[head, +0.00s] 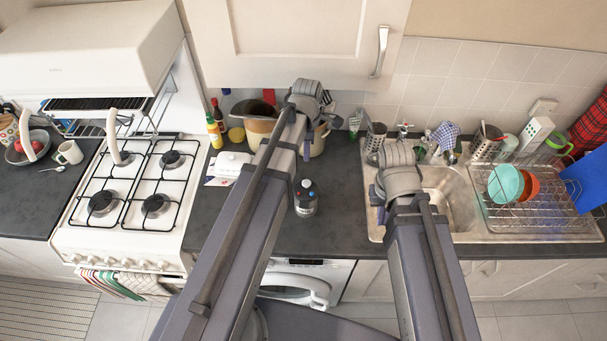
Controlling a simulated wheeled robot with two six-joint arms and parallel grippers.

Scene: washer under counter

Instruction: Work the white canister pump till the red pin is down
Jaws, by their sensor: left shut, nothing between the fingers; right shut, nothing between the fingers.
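Nothing is seen touching the canister.
A white gas hob (130,190) stands left of the counter (340,215). A white lidded dish (231,164), bottles (214,125) and pots stand behind. A sink (455,200) with a dish rack (530,190) is at right. A wall cupboard (290,40) hangs above.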

